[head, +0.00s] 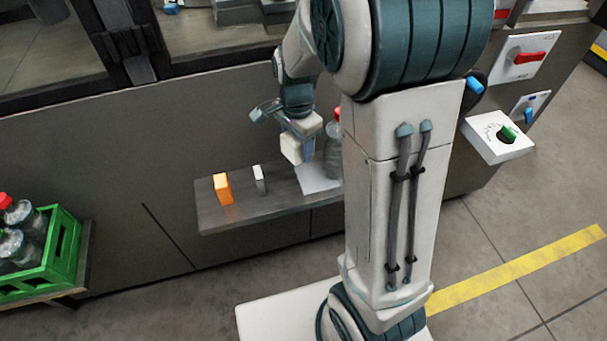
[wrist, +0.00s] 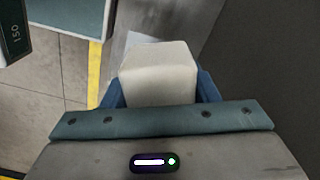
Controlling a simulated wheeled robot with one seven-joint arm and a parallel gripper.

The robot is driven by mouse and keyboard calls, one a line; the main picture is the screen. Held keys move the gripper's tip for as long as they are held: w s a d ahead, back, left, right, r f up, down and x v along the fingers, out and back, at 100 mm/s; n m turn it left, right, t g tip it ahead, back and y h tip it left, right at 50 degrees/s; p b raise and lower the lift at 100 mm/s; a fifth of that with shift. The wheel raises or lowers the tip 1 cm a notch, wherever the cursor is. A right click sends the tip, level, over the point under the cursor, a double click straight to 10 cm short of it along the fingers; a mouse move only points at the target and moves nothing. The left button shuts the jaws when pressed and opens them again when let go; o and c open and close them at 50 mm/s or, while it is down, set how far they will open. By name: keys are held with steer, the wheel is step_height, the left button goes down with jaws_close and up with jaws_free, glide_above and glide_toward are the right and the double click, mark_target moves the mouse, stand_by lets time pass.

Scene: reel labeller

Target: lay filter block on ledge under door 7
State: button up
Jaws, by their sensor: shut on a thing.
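My gripper (head: 293,140) is shut on a cream-white block, the filter block (head: 291,149), and holds it above the ledge. In the wrist view the filter block (wrist: 158,72) sits between the blue fingers. The grey ledge (head: 245,214) runs along the front of the dark machine, below a closed panel. I cannot read a door number, so I cannot tell which panel is door 7. A white sheet or plate (head: 316,180) lies on the ledge below and right of the block.
A green crate of bottles (head: 64,247) is at the left. Switch panels (head: 499,137) are at the right.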

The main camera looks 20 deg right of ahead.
steer(key=b, duration=0.1)
glide_above(300, 179)
step_height(300, 179, down, 6)
steer(key=shift+f, duration=0.15)
steer(key=shift+f+b, duration=0.5)
steer(key=shift+f, duration=1.25)
steer(key=shift+f, duration=0.2)
steer(key=o, duration=1)
